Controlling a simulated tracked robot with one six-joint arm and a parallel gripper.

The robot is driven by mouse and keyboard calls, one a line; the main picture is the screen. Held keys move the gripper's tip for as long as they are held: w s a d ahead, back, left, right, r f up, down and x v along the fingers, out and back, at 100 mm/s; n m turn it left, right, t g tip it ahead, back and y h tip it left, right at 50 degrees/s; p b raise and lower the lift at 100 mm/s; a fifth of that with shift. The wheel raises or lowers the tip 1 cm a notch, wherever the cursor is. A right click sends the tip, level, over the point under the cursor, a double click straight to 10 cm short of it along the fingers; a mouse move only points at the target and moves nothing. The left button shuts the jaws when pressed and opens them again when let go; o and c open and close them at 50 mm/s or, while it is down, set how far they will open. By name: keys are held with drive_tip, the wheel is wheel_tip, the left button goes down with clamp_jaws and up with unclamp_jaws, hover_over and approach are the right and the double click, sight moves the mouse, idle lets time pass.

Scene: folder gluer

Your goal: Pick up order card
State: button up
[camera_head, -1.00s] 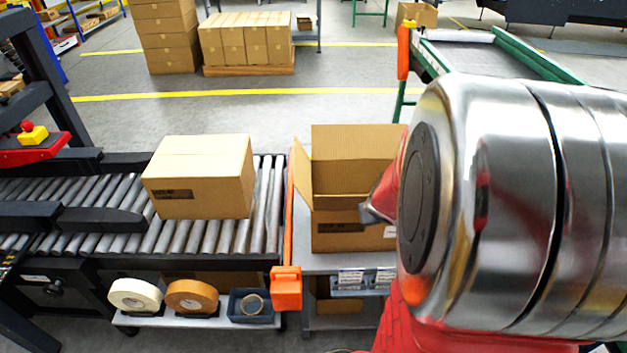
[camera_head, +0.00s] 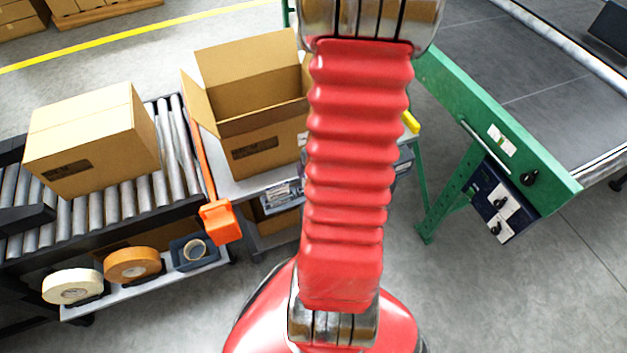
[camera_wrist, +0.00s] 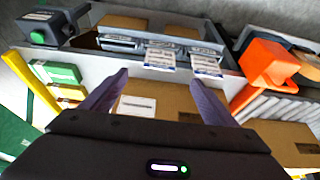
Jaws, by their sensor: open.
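Two small white cards with blue print, (camera_wrist: 160,58) and (camera_wrist: 206,65), sit side by side at the edge of a grey holder in the wrist view. In the head view, small printed cards (camera_head: 278,192) show at the front of the packing table. I cannot tell which one is the order card. My gripper (camera_wrist: 158,78) is open and empty in the wrist view. Its fingertips are apart, with the cards just beyond them in the picture. A brown carton (camera_wrist: 155,98) with a white label shows between the fingers. In the head view my red arm hides the gripper.
An open carton (camera_head: 262,140) stands on the packing table, left of my arm. A closed carton (camera_head: 95,145) sits on the roller conveyor (camera_head: 120,192). An orange block (camera_head: 220,221) is at the table's left edge. A green-framed conveyor (camera_head: 500,130) stands at right. Clear floor (camera_head: 520,300) lies below it.

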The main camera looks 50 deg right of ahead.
drive_tip(key=shift+f, duration=0.1)
drive_tip(key=x, duration=0.8)
drive_tip(key=shift+w, duration=0.15)
idle(0.8)
drive_tip(key=shift+d+f, duration=0.1)
drive_tip(key=shift+f, duration=0.05)
drive_tip(key=shift+x, duration=2.55)
drive_tip(key=shift+c, duration=0.5)
drive_tip(key=c, duration=1)
drive_tip(key=shift+o, duration=0.2)
wheel_tip(320, 180, up, 18)
